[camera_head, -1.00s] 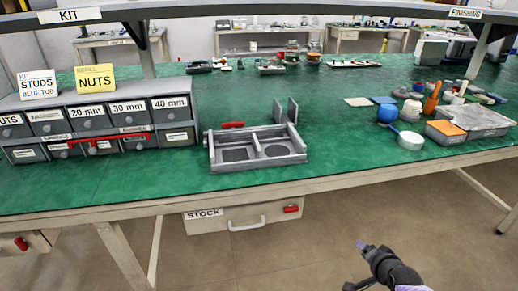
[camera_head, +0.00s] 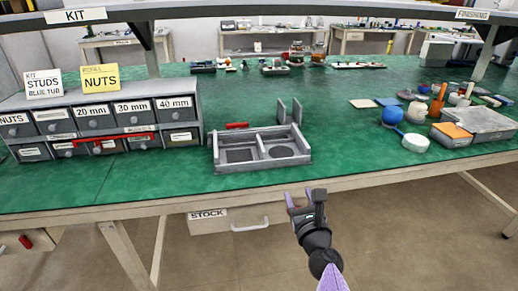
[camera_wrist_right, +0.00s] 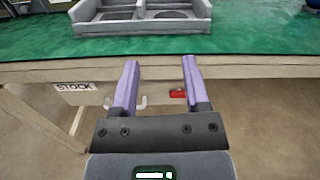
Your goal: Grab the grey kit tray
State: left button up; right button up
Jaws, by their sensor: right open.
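The grey kit tray (camera_head: 261,163) lies on the green bench top near its front edge. My left gripper is not in view.
A drawer rack (camera_head: 98,125) with labelled grey drawers stands left of the tray. A red object (camera_head: 237,125) and upright grey plates (camera_head: 290,111) are behind the tray. Green bench between is clear.

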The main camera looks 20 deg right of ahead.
aim_at(234, 152)
jog(key=i+l, duration=0.15)
jog(key=i, duration=0.45)
jog(key=i+j, duration=0.15)
jog(key=i, duration=0.15)
